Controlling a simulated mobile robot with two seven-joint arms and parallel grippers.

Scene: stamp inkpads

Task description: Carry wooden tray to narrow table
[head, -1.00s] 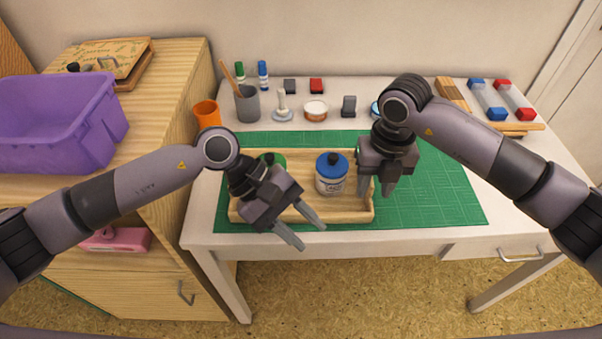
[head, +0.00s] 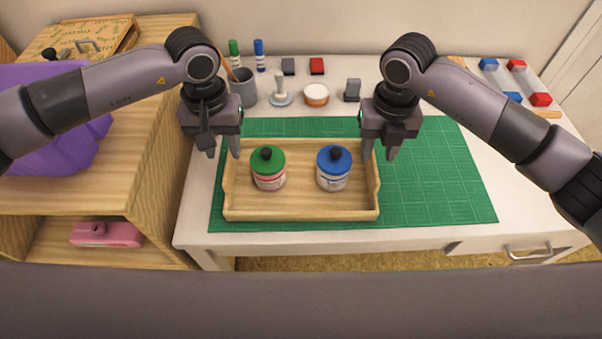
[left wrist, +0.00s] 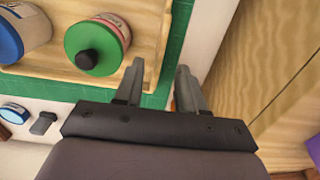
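The wooden tray (head: 300,207) lies flat on the green mat on the white desk. It holds a jar with a green lid (head: 268,168) on the left and a jar with a blue lid (head: 333,168) on the right. My left gripper (head: 223,154) is open at the tray's left end wall. In the left wrist view its parted fingers (left wrist: 160,80) are near the tray's edge (left wrist: 150,40). My right gripper (head: 380,152) is open at the tray's right end wall. Contact with the tray cannot be told. I cannot identify the narrow table in view.
The white desk (head: 195,220) carries a grey cup (head: 243,88), a stamp (head: 281,92) and inkpads behind the tray. The green mat (head: 440,180) is clear to the right.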

